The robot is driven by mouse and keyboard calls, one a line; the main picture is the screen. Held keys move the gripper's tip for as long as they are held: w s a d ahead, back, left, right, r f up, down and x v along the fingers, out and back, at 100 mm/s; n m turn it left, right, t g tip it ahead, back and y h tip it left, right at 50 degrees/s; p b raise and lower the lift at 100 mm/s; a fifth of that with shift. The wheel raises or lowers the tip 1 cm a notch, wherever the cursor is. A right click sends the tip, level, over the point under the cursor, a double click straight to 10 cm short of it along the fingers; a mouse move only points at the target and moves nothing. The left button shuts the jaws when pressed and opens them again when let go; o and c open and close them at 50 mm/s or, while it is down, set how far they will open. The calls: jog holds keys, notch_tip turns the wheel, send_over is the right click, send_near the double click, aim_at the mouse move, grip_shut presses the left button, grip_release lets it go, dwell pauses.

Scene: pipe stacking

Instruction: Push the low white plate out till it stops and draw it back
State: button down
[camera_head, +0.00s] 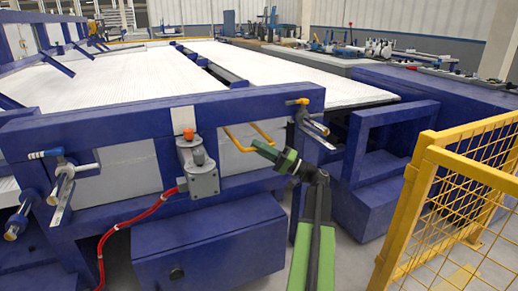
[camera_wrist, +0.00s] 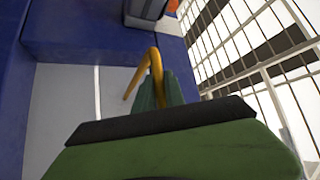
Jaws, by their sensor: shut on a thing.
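A low white plate (camera_head: 236,158) shows behind the blue front beam, to the right of the grey motor unit. A bent yellow handle (camera_head: 238,142) stands out in front of it. My gripper (camera_head: 262,148) reaches the handle's right end. In the wrist view, the fingers (camera_wrist: 157,88) are shut on the yellow handle (camera_wrist: 154,62), which rises between them and bends down to the left. A pale surface with a white strip (camera_wrist: 62,112) lies left of the fingers; I cannot tell if it is the plate. Where the handle joins the plate is not clear.
A blue frame beam (camera_head: 110,122) crosses above the plate. A grey motor unit (camera_head: 199,168) with a red hose (camera_head: 130,221) hangs left of my gripper. A blue box (camera_head: 208,247) sits below. A yellow mesh fence (camera_head: 455,205) stands at the right.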

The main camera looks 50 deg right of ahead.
jog(key=shift+s, duration=0.1)
jog(key=s, duration=0.1)
jog(key=s+a, duration=0.1)
jog(key=s, duration=0.1)
jog(key=s+a, duration=0.1)
jog(key=s, duration=0.1)
jog(key=shift+a, duration=0.1)
jog(key=c, duration=1.4)
grip_release()
jog(key=b+v, duration=0.7)
jog(key=v, duration=1)
jog(key=shift+s, duration=0.1)
